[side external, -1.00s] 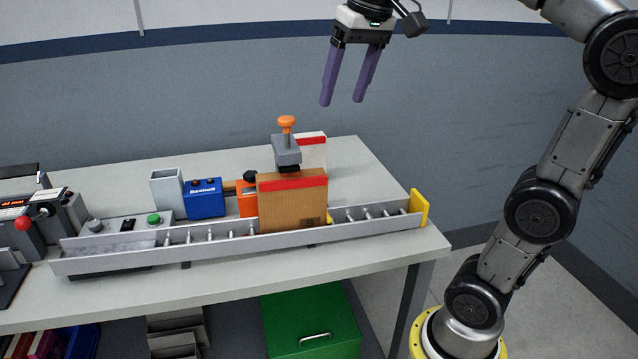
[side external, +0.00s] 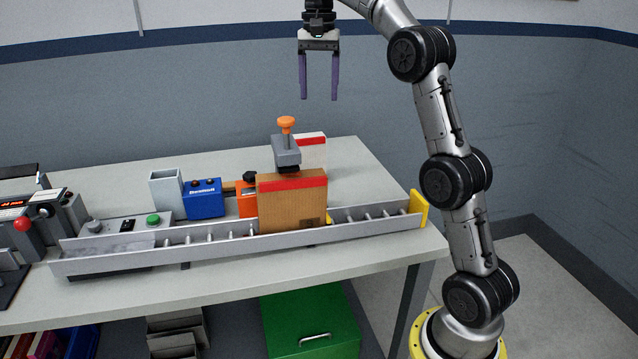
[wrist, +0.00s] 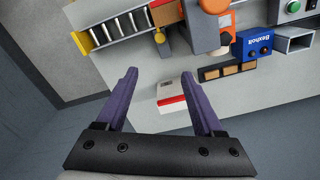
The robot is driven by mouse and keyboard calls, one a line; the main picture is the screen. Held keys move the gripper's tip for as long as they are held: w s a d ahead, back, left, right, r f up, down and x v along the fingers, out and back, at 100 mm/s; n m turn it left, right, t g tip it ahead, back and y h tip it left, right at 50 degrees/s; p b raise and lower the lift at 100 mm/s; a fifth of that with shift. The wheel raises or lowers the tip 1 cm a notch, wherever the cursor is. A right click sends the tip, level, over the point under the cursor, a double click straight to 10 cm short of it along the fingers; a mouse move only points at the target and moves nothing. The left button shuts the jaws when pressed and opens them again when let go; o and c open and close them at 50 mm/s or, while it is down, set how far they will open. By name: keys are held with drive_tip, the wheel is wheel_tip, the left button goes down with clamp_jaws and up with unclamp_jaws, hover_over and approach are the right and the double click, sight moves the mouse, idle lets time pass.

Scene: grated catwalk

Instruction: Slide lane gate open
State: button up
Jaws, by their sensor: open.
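A grey block (side external: 286,150) with an orange knob (side external: 286,124) on top stands over the roller lane (side external: 190,250); it may be the lane gate, but I cannot be sure. A brown carton (side external: 292,205) with a red stripe sits in the lane in front of it and hides its lower part. The knob shows at the top edge of the wrist view (wrist: 213,5). A yellow plate (side external: 418,208) closes the lane's right end. My gripper (side external: 319,98) is open and empty, well above the table, pointing down, above and slightly right of the knob.
A white carton with a red stripe (side external: 312,150) stands behind the block. An orange unit (side external: 246,200), a blue box (side external: 203,198) and a grey bin (side external: 166,190) stand left of it. The table's back right (side external: 360,170) is clear.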

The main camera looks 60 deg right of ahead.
wheel_tip(320, 180, down, 24)
drive_tip(key=shift+a+f, duration=0.1)
drive_tip(key=shift+f, duration=0.05)
idle(0.8)
clamp_jaws()
